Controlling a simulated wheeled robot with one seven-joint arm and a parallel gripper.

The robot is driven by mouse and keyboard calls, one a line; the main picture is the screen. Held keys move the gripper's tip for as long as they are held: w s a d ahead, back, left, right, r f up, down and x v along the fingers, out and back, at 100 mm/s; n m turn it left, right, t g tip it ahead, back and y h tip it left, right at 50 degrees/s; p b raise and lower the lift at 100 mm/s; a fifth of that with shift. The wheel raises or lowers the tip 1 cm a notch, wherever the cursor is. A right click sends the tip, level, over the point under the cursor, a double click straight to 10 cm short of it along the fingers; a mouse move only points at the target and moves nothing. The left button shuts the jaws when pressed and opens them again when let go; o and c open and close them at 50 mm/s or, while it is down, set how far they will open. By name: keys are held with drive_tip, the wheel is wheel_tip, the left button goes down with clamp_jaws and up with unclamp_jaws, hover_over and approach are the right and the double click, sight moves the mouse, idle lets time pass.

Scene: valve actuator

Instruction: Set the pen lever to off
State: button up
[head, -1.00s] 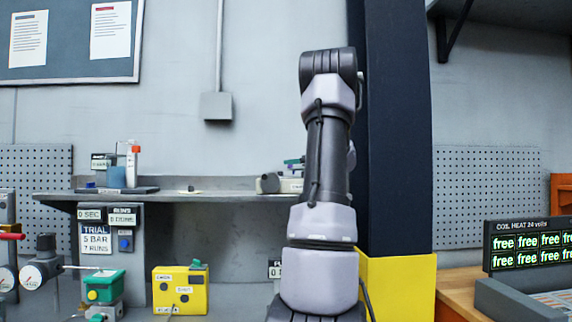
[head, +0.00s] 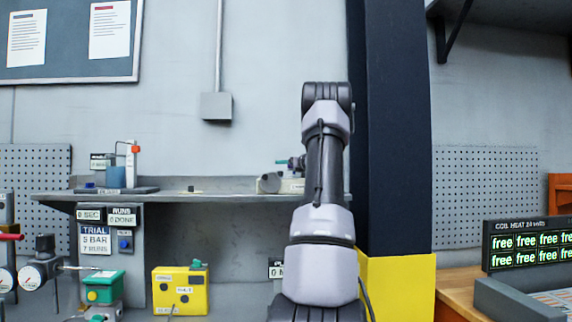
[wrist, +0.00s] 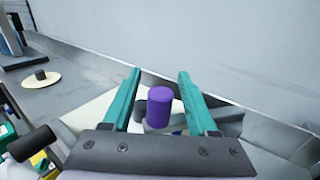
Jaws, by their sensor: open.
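In the wrist view a purple upright cylinder (wrist: 159,106), perhaps the pen lever's knob, shows between the two teal fingers of my gripper (wrist: 160,75). The fingers are spread, with a gap on each side of the cylinder; I cannot tell its depth between them. Below it is a grey and cream device, partly hidden by the gripper's body. In the head view a pale device with a grey round end (head: 268,183) sits at the right of the shelf, and teal fingertips (head: 284,162) show just above it. The lever's marks and its setting cannot be read.
A cream disc with a dark knob (wrist: 40,76) lies on the shelf to the left in the wrist view. The shelf (head: 225,197) meets a wall behind. A dark pillar (head: 395,130) stands right of my arm. A yellow box (head: 180,298) is below the shelf.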

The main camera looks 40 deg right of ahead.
clamp_jaws()
idle(1.4)
